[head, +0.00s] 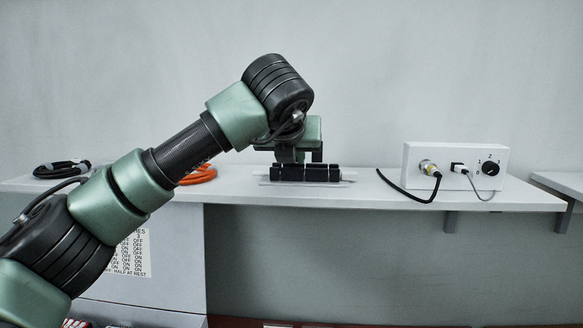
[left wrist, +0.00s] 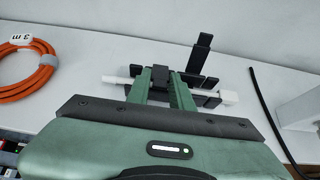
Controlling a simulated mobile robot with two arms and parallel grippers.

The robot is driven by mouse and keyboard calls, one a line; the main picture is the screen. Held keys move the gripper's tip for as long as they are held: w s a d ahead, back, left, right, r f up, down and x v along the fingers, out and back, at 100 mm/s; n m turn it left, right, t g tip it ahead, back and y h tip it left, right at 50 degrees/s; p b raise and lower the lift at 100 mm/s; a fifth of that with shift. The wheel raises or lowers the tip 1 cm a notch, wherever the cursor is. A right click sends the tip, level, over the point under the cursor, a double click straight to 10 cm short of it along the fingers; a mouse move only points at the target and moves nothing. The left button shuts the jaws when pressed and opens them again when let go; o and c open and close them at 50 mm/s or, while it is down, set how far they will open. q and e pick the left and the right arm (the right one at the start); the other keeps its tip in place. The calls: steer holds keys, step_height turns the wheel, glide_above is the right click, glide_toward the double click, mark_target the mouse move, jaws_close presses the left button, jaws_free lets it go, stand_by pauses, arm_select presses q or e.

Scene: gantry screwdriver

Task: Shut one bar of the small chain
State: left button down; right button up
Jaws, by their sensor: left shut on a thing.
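The small chain (head: 305,173) is a row of black links on the shelf, lying along a white strip. It also shows in the left wrist view (left wrist: 210,83), where one black bar (left wrist: 201,50) sticks out from the far side and the white strip shows at both ends. My left gripper (head: 299,158) is over the chain. In the left wrist view its two green fingers (left wrist: 161,82) are shut on a black part of the chain between them. The fingers hide part of the chain. My right gripper is in neither view.
An orange cable coil (left wrist: 28,66) lies left of the chain, and a black cable coil (head: 60,170) farther left. A white box (head: 456,163) with plugs, a knob and hanging cables stands to the right. The wall is close behind the shelf (head: 360,198).

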arm_select(q)
steer(key=shift+r, duration=0.15)
steer(key=c, duration=1.2)
jaws_free()
steer(key=shift+c, duration=0.2)
steer(key=b+v, duration=0.2)
steer(key=v, duration=0.5)
steer(key=shift+s, duration=0.3)
steer(key=shift+r, duration=0.1)
